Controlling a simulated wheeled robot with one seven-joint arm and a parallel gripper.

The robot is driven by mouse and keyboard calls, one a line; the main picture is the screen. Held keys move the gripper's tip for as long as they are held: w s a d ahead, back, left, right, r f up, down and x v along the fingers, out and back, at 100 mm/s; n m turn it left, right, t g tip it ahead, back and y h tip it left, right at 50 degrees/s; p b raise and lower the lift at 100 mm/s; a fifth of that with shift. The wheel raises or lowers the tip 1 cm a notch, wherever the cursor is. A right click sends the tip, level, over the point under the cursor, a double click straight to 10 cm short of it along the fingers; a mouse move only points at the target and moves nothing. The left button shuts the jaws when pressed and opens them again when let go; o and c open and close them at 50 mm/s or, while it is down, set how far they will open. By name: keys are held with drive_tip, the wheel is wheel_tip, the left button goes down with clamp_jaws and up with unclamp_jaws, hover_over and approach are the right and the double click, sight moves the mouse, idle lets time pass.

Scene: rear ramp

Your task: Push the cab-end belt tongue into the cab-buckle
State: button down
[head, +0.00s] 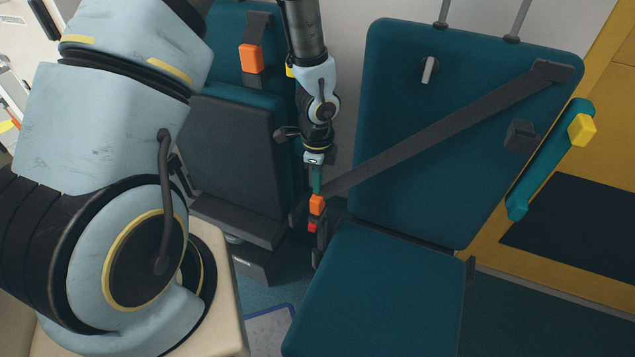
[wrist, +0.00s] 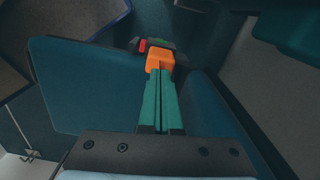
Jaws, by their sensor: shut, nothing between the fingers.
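An orange belt tongue (head: 316,205) sits at the lower end of a dark grey belt (head: 450,125) that crosses the right seat's back. My gripper (head: 316,188) is above it, pointing down, with its teal fingers shut and nothing between them. In the wrist view the fingertips (wrist: 160,78) reach the top of the orange tongue (wrist: 159,61). A dark buckle with a red button (head: 312,227) is right below the tongue; its red part also shows in the wrist view (wrist: 142,45). Whether the tongue is inside the buckle cannot be told.
The right seat has a teal back (head: 400,100) and cushion (head: 385,290). A second seat (head: 235,140) with another orange piece (head: 251,58) stands to the left. A teal armrest-like bar with a yellow block (head: 582,130) is at the right. My arm hides much of the left side.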

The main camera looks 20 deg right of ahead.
wheel_tip(320, 180, up, 12)
drive_tip(key=p, duration=0.1)
drive_tip(key=shift+f, duration=0.15)
idle(0.3)
wheel_tip(320, 180, down, 7)
drive_tip(key=m+p, duration=0.7)
drive_tip(key=m, duration=0.2)
drive_tip(key=shift+f, duration=0.15)
wheel_tip(320, 180, down, 6)
drive_tip(key=b, duration=0.5)
drive_tip(key=shift+f, duration=0.3)
